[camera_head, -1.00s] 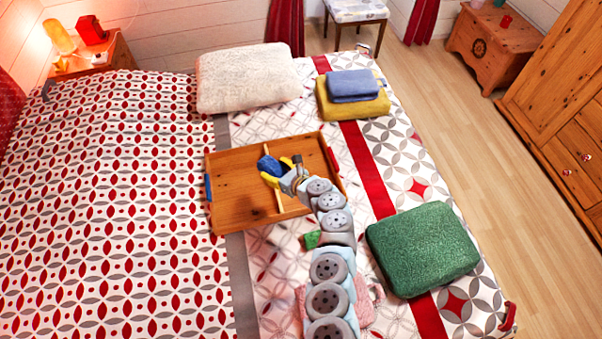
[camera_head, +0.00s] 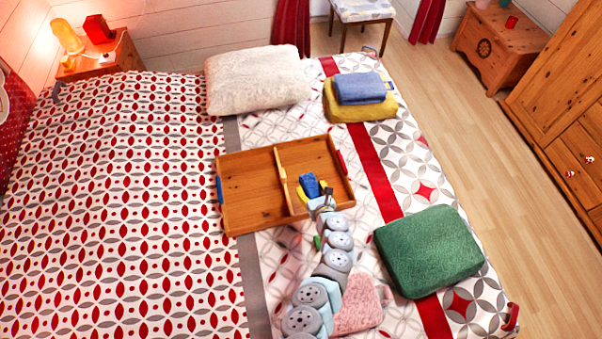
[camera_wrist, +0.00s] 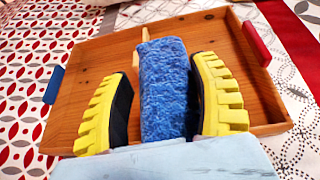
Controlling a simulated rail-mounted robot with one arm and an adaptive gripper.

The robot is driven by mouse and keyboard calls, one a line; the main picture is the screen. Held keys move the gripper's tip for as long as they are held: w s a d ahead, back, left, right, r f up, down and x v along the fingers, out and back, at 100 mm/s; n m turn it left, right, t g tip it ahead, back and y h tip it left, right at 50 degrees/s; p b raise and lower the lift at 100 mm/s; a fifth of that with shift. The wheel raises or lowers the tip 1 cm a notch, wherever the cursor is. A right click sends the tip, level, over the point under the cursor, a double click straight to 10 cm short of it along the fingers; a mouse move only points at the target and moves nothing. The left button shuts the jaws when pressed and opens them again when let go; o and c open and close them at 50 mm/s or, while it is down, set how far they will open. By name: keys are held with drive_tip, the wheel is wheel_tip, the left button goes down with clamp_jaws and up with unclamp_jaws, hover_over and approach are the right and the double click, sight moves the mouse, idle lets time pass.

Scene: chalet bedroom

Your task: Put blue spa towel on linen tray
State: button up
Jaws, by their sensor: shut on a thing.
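A small blue towel (camera_head: 310,183) is held between the yellow-padded fingers of my gripper (camera_head: 314,187). In the wrist view the towel (camera_wrist: 165,88) stands out lengthwise between the two fingers (camera_wrist: 163,105). The linen tray (camera_head: 238,228) is a shallow wooden box on the bed, split by a divider, with a blue handle on its left and a red one on its right. The towel is over the tray's right compartment, close to the divider. I cannot tell whether it touches the tray floor. The tray (camera_wrist: 72,138) also fills much of the wrist view.
A folded blue towel (camera_head: 360,87) lies on a folded yellow one (camera_head: 358,112) behind the tray. A cream pillow (camera_head: 258,80) lies at the back. A green cushion (camera_head: 428,250) and a pink cloth item (camera_head: 360,308) lie to the right and near side. The patterned bed left of the tray is clear.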

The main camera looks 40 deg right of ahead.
sight(312, 184)
drive_tip(key=shift+s+d+f+m+h, duration=0.1)
drive_tip(key=shift+s+f+m+h, duration=0.25)
drive_tip(key=shift+s, duration=0.2)
drive_tip(key=shift+f, duration=0.15)
drive_tip(key=shift+s+d+f+b+x, duration=0.15)
drive_tip(key=shift+b+x, duration=0.55)
drive_tip(key=shift+x, duration=0.45)
drive_tip(key=shift+s+d+f+b+x, duration=0.15)
drive_tip(key=shift+b+x, duration=0.55)
drive_tip(key=shift+x, duration=0.45)
drive_tip(key=w+d+f+b, duration=0.1)
drive_tip(key=w+f+b, duration=0.1)
drive_tip(key=b, duration=0.3)
drive_tip(key=w+d+f+b, duration=0.1)
drive_tip(key=w+f+b, duration=0.1)
drive_tip(key=w+b, duration=0.1)
drive_tip(key=w+d+f+b, duration=0.2)
drive_tip(key=w+f+b, duration=0.1)
drive_tip(key=b, duration=0.3)
drive_tip(key=shift+b, duration=0.35)
drive_tip(key=shift+w+d+f+b, duration=0.15)
drive_tip(key=shift+w+f+b, duration=0.3)
drive_tip(key=shift+b, duration=0.3)
drive_tip(key=shift+f+b, duration=0.95)
drive_tip(key=shift+f, duration=0.4)
drive_tip(key=shift+s+f, duration=0.1)
drive_tip(key=shift+f, duration=0.1)
